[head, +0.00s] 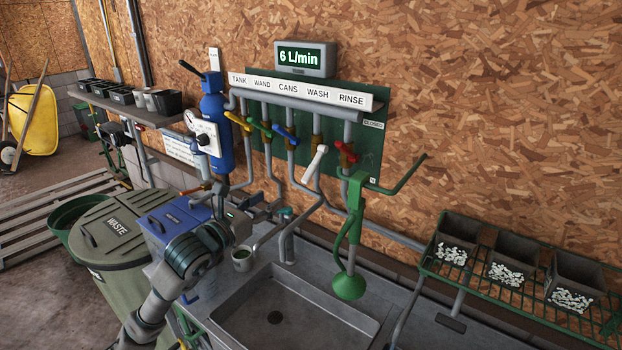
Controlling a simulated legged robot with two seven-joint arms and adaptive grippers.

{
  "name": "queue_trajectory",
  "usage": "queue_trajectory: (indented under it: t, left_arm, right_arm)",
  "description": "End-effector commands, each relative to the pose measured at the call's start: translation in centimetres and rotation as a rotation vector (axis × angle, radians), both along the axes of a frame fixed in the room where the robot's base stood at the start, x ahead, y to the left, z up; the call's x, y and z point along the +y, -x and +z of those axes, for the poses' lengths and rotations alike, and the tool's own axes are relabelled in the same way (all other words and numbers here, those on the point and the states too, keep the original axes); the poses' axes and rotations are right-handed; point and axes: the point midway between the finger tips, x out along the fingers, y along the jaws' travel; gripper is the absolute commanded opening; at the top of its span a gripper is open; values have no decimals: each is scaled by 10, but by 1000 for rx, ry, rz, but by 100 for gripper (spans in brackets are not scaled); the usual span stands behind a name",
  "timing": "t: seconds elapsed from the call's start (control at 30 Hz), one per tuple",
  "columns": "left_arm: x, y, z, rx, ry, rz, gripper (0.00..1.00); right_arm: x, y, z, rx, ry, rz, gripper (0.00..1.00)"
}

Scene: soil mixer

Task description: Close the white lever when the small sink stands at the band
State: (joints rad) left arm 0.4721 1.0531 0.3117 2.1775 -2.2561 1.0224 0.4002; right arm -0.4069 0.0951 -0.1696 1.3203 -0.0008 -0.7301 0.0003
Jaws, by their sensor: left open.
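The white lever (314,165) is on the pipe under the WASH label and stands tilted, its upper end to the right. A grey sink (274,291) with a dark drain hole lies below; it looks empty, and I cannot make out a band on it. My left gripper (268,211) is open, left of and below the white lever and apart from it. Its fingers are small and hard to tell from the pipes behind. My right gripper is not in view.
Yellow, green, blue and red levers sit beside the white one. A display (305,59) reads 6 L/min. A green shower fitting (350,284) hangs right of the sink. Pots (513,259) stand on a green rack.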

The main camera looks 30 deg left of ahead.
Motion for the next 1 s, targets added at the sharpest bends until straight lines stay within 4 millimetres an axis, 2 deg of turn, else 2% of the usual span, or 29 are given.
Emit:
queue_trajectory:
  t: [0.33, 0.6, 0.8, 1.0]
  left_arm:
    - [-10, -72, 7, -3, 3, -5, 48]
    - [-12, -132, 4, -3, 5, -6, 48]
    - [-14, -156, 3, -3, 4, -6, 48]
    - [-16, -163, 1, -1, 0, -6, 48]
  right_arm:
    - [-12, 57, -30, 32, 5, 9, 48]
    - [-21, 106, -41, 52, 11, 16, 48]
    - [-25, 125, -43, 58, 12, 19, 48]
    - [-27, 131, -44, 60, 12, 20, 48]
